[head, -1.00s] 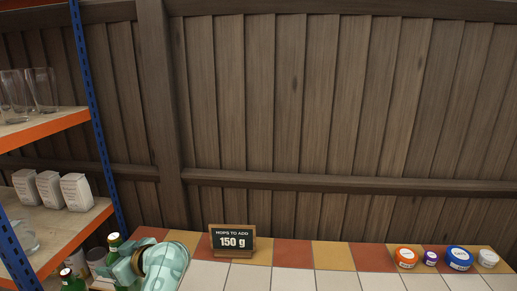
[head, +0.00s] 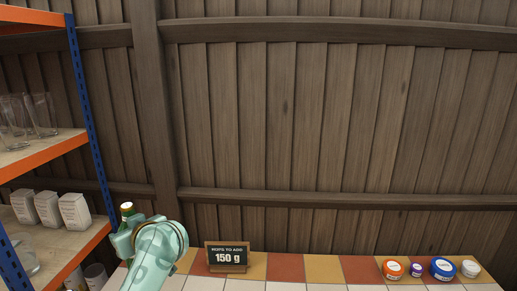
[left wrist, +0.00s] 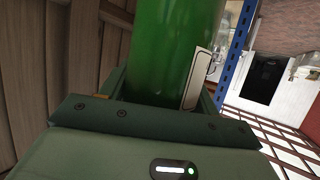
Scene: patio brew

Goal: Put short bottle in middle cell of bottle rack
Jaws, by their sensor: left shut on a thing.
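A green bottle (head: 127,211) with a pale cap stands up out of my left gripper (head: 126,232) in the head view. In the left wrist view the green glass body of the bottle (left wrist: 172,50), with part of a pale label, fills the space between the fingers. My left gripper is shut on this bottle and holds it up near the left end of the tiled counter. The bottle's lower part is hidden in the head view. The bottle rack cannot be made out. My right gripper is not in view.
A shelf unit (head: 40,150) with glasses and white packets stands at the left, close to my left arm. A "150 g" sign (head: 227,257) stands on the tiled counter (head: 320,268). Several small tubs, including a blue one (head: 443,268), sit at the right.

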